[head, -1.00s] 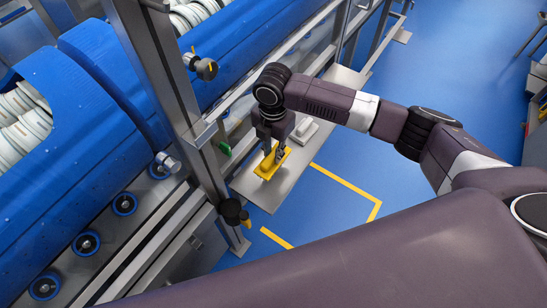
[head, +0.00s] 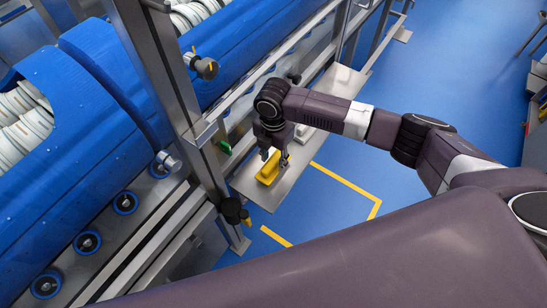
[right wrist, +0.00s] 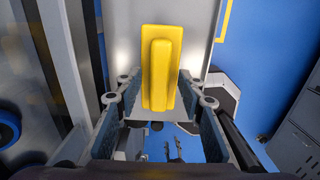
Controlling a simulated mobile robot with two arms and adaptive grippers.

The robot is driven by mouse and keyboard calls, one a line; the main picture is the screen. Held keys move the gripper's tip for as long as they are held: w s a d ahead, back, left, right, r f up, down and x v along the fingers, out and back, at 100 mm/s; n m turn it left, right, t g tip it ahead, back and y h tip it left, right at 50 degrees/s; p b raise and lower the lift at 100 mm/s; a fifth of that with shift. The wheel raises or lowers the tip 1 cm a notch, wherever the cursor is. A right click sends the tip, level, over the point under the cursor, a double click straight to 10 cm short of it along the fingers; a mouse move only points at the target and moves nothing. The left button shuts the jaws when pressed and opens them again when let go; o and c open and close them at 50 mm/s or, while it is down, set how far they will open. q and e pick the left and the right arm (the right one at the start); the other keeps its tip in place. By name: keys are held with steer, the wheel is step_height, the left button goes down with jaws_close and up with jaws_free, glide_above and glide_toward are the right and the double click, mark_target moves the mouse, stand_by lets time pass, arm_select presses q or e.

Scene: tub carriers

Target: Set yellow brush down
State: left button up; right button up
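The yellow brush (head: 268,170) lies on the steel shelf (head: 269,194) beside the machine frame. In the right wrist view the yellow brush (right wrist: 161,66) shows from above, with its raised handle along the middle. My right gripper (head: 274,157) is just above the brush, its fingers spread. In the right wrist view one finger stands on each side of the brush's near end, with gaps visible between fingers and handle. My left gripper is not in view.
The steel post (head: 172,85) and rails stand close to the left of the shelf. Blue floor (head: 335,190) with yellow tape (head: 352,187) lies to the right.

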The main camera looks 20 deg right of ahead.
mark_target(274, 161)
step_height(274, 161, up, 12)
steer(key=b, duration=0.1)
stand_by(0.4)
stand_by(0.3)
